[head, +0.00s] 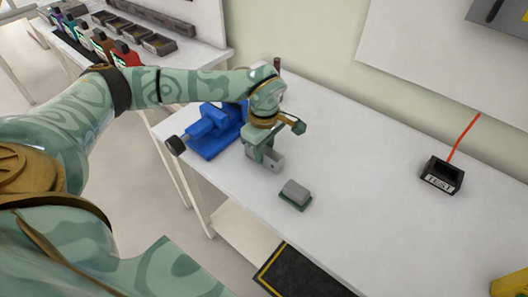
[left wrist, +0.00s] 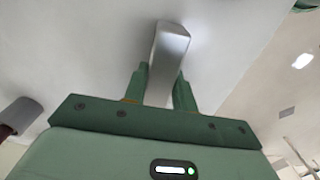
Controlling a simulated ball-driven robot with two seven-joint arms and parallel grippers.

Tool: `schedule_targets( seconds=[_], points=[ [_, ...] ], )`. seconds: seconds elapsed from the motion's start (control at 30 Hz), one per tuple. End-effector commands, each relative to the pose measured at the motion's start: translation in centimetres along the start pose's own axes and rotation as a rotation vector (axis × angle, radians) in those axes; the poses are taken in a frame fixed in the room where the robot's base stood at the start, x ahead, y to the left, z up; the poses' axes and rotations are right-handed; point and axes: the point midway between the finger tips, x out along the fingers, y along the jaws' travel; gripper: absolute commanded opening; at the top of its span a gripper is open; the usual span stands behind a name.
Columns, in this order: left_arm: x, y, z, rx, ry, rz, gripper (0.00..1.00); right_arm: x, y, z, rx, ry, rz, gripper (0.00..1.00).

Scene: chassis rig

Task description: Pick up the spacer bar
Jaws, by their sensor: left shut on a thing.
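The spacer bar (head: 275,162) is a plain grey metal bar in the head view, at my left gripper (head: 262,151) above the white bench. My left gripper is shut on it. In the left wrist view the bar (left wrist: 169,48) sticks out lengthwise from between the two green fingers of the left gripper (left wrist: 161,86). I cannot tell from these views whether its lower end touches the bench. My right gripper is in neither view.
A blue vise (head: 212,130) stands left of the gripper. A grey block (head: 296,192) on a green base lies just in front. A black TEST box (head: 441,175) with a red cable is at right. The bench (head: 360,170) between is clear. A yellow thing (head: 511,284) shows at lower right.

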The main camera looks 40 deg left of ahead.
Motion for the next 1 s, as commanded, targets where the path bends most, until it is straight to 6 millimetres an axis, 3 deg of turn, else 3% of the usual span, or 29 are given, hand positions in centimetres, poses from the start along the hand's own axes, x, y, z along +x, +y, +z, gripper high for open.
schedule_targets(
  seconds=[0.17,0.37,0.6,0.8,1.0],
  points=[
    [-0.9,0.1,0.0,0.0,0.001,0.004,0.0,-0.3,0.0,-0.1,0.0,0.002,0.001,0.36],
    [-4.2,-0.3,0.1,0.002,0.0,0.006,0.0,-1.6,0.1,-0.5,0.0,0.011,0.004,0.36],
    [-10.1,-5.0,1.6,0.003,0.001,0.007,0.0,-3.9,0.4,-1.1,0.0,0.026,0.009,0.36],
    [-11.8,-10.1,3.3,0.004,0.0,0.001,0.0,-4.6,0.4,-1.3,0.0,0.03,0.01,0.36],
    [-12.8,-12.7,4.1,0.001,0.0,0.001,0.0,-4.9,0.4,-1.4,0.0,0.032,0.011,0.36]
  ],
)
